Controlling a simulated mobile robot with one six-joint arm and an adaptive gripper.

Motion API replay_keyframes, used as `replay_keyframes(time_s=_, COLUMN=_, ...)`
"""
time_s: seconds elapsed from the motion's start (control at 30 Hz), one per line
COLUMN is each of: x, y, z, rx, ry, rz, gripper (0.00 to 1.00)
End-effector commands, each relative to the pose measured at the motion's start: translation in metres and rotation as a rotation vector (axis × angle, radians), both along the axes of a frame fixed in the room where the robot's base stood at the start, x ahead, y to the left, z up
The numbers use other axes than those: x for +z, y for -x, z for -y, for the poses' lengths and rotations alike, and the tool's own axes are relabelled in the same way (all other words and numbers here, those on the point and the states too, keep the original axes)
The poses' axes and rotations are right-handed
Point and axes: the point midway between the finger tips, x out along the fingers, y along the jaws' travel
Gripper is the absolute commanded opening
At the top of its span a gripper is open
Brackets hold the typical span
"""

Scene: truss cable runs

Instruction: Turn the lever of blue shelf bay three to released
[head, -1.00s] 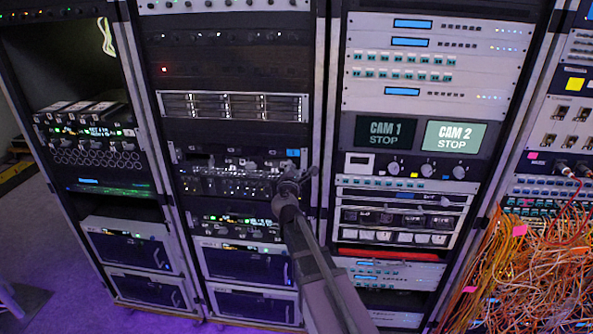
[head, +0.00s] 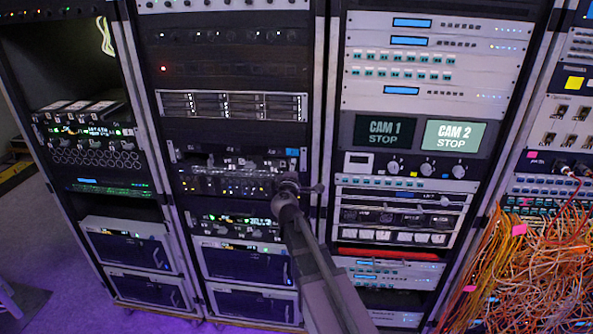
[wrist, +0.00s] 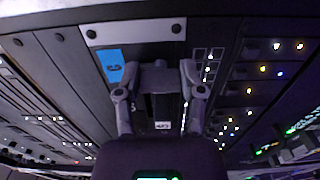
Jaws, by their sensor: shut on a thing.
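The blue label (wrist: 115,65) of bay three, with a rotated mark that looks like a 3, is on a dark panel in the wrist view. It also shows as a small blue patch in the head view (head: 292,152). Beside it, the dark lever (wrist: 158,80) lies between the fingers of my gripper (wrist: 161,73), which is shut on it. In the head view my gripper (head: 303,187) is at the right edge of the middle rack's bay row and hides the lever. A small white tag (wrist: 162,125) sits near the lever; I cannot read it.
The middle rack's upright (head: 319,120) stands close to the right of my gripper. Lit panel knobs (wrist: 262,70) lie to the right in the wrist view. A tangle of orange cables (head: 545,255) hangs at the far right. Open floor (head: 75,270) shows at the left.

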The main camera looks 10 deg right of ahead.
Motion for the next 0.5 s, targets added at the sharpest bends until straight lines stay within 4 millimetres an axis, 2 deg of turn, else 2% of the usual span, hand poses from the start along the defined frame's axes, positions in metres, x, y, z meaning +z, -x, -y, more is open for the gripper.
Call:
replay_keyframes(time_s=0.43, x=-0.0008, y=0.0019, z=0.0017, rx=-0.005, ry=-0.018, rz=0.005, gripper=0.04)
replay_keyframes(time_s=0.47, x=-0.0008, y=0.0019, z=0.0017, rx=-0.005, ry=-0.018, rz=0.005, gripper=0.54)
replay_keyframes(time_s=0.5, x=-0.0008, y=0.0019, z=0.0016, rx=-0.005, ry=-0.018, rz=0.005, gripper=0.66)
